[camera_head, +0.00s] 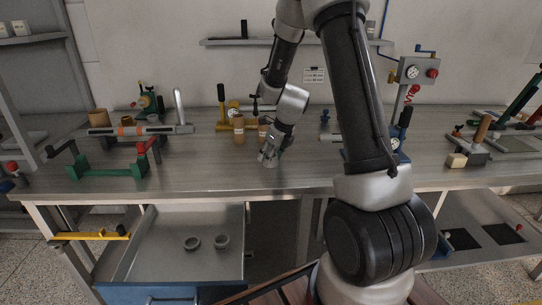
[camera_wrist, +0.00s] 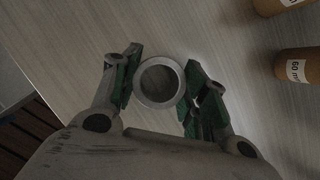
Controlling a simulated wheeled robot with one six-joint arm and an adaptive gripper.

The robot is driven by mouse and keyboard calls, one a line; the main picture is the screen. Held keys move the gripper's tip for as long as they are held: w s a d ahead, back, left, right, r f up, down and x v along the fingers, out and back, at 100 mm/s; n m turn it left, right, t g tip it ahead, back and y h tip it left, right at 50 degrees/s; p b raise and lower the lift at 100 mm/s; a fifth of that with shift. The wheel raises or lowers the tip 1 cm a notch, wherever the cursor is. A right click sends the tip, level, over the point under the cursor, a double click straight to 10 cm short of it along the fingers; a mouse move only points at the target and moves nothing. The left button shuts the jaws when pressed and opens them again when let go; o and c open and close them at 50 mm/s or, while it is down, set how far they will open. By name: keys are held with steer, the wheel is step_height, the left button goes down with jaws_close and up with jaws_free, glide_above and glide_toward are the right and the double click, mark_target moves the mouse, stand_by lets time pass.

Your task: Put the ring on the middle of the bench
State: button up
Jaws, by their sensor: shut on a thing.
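A round grey metal ring (camera_wrist: 159,104) sits between the fingers of my gripper (camera_wrist: 159,92) in the wrist view, with the bench top behind it. The fingers, with green pads, close on it from both sides. In the head view my gripper (camera_head: 269,156) is low over the front middle of the grey bench (camera_head: 225,178). The ring is too small and covered to make out there. I cannot tell whether the ring touches the bench top.
Brown bottles (camera_head: 239,130) stand just behind my gripper. A green stand (camera_head: 108,168) is at the left of the bench. A wooden-handled tool (camera_head: 480,130) is at the right. Below, an open drawer (camera_head: 140,262) holds two more rings (camera_head: 222,241). The bench front left of my gripper is clear.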

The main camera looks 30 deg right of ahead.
steer(key=o, duration=1)
